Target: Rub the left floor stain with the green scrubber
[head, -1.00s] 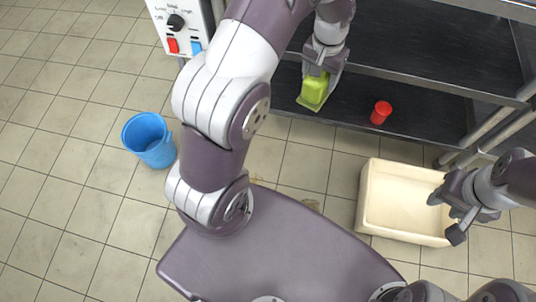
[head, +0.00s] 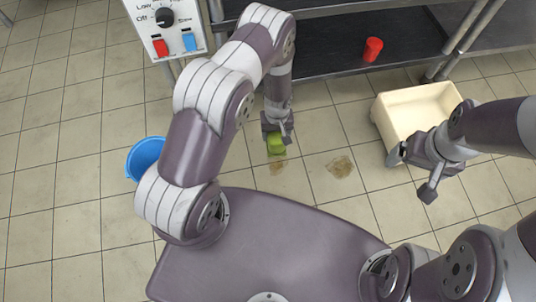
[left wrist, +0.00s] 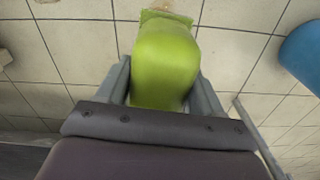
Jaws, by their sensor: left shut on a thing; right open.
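My left gripper (head: 277,129) is shut on the green scrubber (head: 276,144), low over the floor tiles. In the left wrist view the scrubber (left wrist: 165,62) sits between the two fingers. The left floor stain (head: 277,168), a small brown patch, lies just on the near side of the scrubber in the head view. I cannot tell whether the scrubber touches the floor. A second, larger brown stain (head: 340,166) lies to the right. My right gripper (head: 412,172) is open and empty beside the cream bin.
A cream bin (head: 384,123) stands on the floor at right. A blue bucket (head: 146,160) is at left. A red cup (head: 373,49) sits on the dark lower shelf (head: 330,58). A control panel (head: 166,28) is at the back. Tiles around the stains are clear.

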